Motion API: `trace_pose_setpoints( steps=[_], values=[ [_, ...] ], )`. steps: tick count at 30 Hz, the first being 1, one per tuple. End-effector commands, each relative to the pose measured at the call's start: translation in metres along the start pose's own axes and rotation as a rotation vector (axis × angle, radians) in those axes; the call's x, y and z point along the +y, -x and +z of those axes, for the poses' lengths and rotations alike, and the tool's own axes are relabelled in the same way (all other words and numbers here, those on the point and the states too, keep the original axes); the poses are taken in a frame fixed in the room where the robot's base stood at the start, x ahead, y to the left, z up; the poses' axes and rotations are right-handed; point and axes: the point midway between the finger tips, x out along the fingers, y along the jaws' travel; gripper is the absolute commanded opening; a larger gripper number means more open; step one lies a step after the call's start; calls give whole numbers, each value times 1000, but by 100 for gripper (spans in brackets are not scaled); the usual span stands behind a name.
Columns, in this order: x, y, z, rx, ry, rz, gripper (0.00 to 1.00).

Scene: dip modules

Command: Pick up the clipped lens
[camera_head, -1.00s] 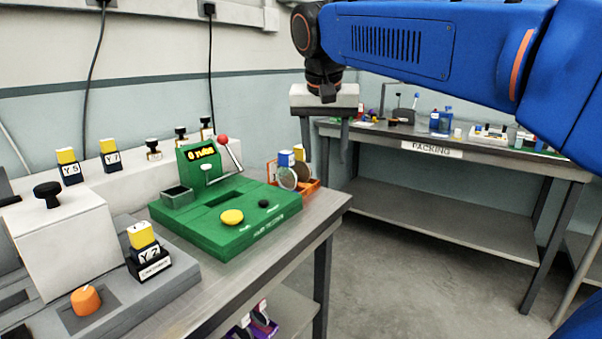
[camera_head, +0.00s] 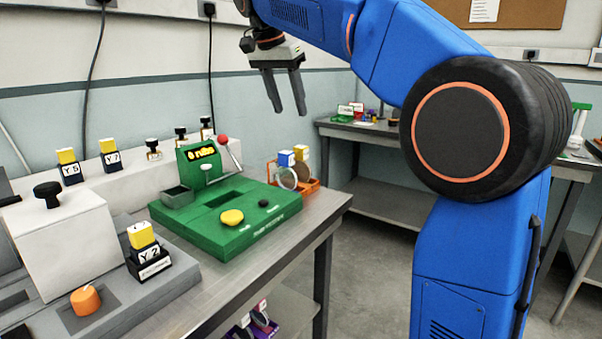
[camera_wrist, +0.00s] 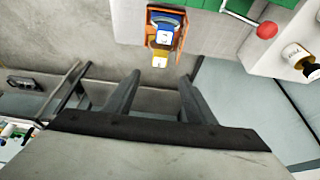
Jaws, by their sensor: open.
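An orange rack (camera_head: 313,184) stands at the far right end of the bench and holds two round lenses with block clips. One lens (camera_head: 288,179) is clear with a blue clip (camera_head: 286,158); the other, darker lens (camera_head: 304,171) has a yellow clip (camera_head: 301,152). In the wrist view the rack (camera_wrist: 151,41) shows at the top, with the blue clip (camera_wrist: 165,38) and the yellow clip (camera_wrist: 160,60). My gripper (camera_head: 288,110) is open and empty, above the rack and apart from it. In the wrist view its fingertips (camera_wrist: 160,78) point toward the rack.
A green station (camera_head: 235,241) with a yellow button and red-knobbed lever stands left of the rack. A grey machine (camera_head: 75,240) with an orange knob is farther left. A packing table (camera_head: 385,135) stands behind. Air around my gripper is clear.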

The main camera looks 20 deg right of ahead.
Motion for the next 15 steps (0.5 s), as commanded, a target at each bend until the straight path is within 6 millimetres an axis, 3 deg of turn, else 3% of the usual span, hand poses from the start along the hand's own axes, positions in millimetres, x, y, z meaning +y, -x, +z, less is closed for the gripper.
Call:
trace_pose_setpoints(
  steps=[9,15],
  values=[
    [1,-58,0,-2,1,3,50],
    [1,-83,0,-1,1,1,50]
  ],
)
